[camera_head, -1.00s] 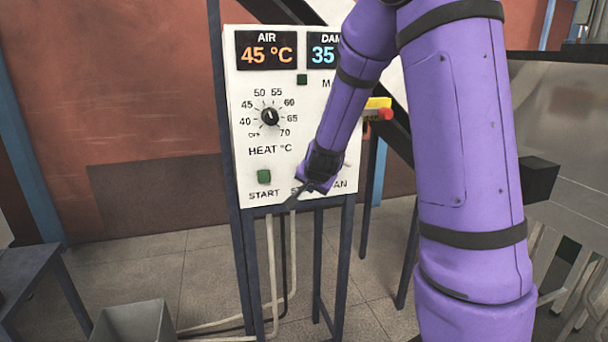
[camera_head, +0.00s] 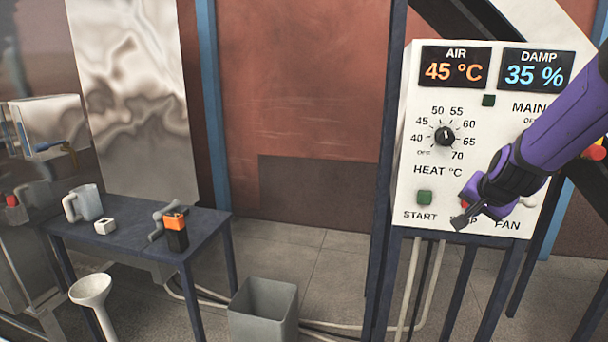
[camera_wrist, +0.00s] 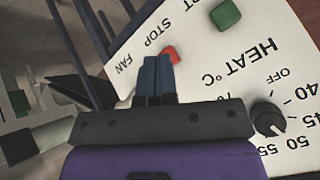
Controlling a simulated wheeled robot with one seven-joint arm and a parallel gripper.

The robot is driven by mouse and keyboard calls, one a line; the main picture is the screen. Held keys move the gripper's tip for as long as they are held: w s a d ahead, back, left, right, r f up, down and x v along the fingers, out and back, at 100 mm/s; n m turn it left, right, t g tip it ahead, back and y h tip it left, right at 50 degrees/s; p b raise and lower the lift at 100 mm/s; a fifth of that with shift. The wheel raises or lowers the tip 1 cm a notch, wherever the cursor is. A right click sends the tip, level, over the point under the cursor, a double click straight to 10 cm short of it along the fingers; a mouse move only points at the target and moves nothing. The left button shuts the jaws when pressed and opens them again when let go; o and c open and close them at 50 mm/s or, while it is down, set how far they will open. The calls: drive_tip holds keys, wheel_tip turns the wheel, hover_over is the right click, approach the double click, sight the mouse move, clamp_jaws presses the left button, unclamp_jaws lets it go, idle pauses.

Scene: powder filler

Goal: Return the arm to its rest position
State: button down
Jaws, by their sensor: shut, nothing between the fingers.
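My purple arm comes in from the right in the head view. My gripper (camera_head: 461,219) is shut and empty, in front of the lower part of the white control panel (camera_head: 412,180). In the wrist view its dark fingers (camera_wrist: 157,72) are together, with the red stop button (camera_wrist: 171,54) just beyond their tips. Whether they touch it I cannot tell. The panel reads AIR 45 °C and DAMP 35 %. The heat knob (camera_head: 444,135) and the green start button (camera_head: 424,197) are left of my gripper.
A dark blue table (camera_head: 120,240) at left holds a mug (camera_head: 86,203), a small white block (camera_head: 105,226) and an orange-and-black item (camera_head: 176,232). A grey bin (camera_head: 263,312) and a white funnel-shaped stand (camera_head: 92,291) are below.

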drive_tip(key=s+a+r+n+g+y, duration=0.1)
drive_tip(key=s+a+r+n, duration=0.1)
drive_tip(key=s+a+r, duration=0.3)
drive_tip(key=s+a+r+n+y, duration=0.1)
drive_tip(key=s+a+r+n, duration=0.15)
drive_tip(key=s, duration=0.45)
drive_tip(key=s+a+r+n+g, duration=0.2)
drive_tip(key=s+n, duration=0.3)
drive_tip(key=s, duration=1.2)
drive_tip(key=shift+a+r, duration=0.15)
drive_tip(key=shift+r, duration=0.5)
drive_tip(key=shift+a, duration=0.1)
